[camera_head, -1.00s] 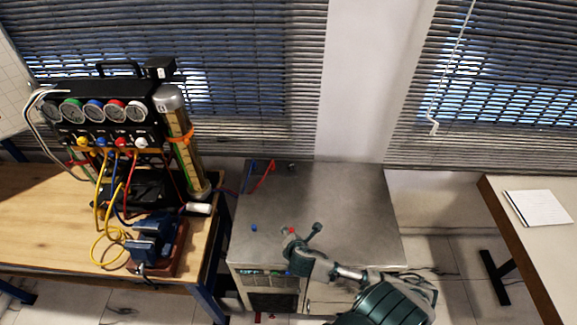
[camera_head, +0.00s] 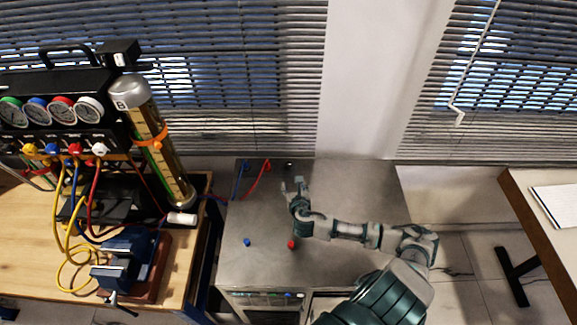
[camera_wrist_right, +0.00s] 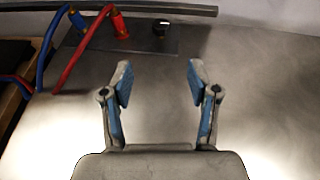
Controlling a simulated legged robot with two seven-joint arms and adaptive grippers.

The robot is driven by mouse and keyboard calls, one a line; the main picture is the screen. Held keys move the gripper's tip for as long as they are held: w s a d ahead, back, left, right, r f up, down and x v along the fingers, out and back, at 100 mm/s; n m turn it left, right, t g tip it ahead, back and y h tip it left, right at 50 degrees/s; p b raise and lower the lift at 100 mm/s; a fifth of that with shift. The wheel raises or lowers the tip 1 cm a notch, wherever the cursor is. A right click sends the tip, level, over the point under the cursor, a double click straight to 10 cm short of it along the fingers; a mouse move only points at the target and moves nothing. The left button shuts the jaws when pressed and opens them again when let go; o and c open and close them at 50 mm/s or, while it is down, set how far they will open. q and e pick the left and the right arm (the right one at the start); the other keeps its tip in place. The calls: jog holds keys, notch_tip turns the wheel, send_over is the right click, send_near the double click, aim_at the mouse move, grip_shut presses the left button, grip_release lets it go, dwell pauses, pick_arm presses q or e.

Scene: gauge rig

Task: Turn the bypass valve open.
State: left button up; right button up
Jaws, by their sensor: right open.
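A small black round knob (camera_head: 289,165) with a light mark on its top sits at the back of the metal cabinet top (camera_head: 340,190). It also shows in the right wrist view (camera_wrist_right: 161,29), on a dark plate beside a red and a blue hose fitting. No label shows, so I cannot tell for sure that it is the bypass valve. My right gripper (camera_head: 293,184) is open and empty above the cabinet top, apart from the knob. In the right wrist view the knob lies beyond and between its fingertips (camera_wrist_right: 159,78). My left gripper is out of view.
A red hose (camera_wrist_right: 88,48) and a blue hose (camera_wrist_right: 52,45) rise left of the knob. A blue cap (camera_head: 247,242) and a red cap (camera_head: 291,244) are on the cabinet's front part. A gauge manifold (camera_head: 55,100) and vise (camera_head: 125,255) stand on the left bench.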

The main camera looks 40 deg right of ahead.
send_near(289, 166)
jog(key=shift+w+f+b, duration=0.2)
jog(key=shift+w+b, duration=0.2)
jog(key=shift+w, duration=0.4)
jog(key=x, duration=0.5)
jog(key=d+b+x, duration=0.1)
jog(key=x, duration=0.2)
jog(key=shift+s+d+f, duration=0.1)
jog(key=shift+s+f, duration=0.1)
jog(key=shift+s, duration=0.05)
jog(key=shift+w+a, duration=0.25)
jog(key=shift+w, duration=0.05)
jog(key=shift+a+r, duration=0.15)
jog(key=shift+a, duration=0.1)
jog(key=shift+c, duration=0.2)
jog(key=c, duration=0.4)
jog(key=shift+d, duration=0.2)
jog(key=c, duration=0.4)
jog(key=shift+s+d, duration=0.1)
jog(key=shift+d, duration=0.05)
grip_shut()
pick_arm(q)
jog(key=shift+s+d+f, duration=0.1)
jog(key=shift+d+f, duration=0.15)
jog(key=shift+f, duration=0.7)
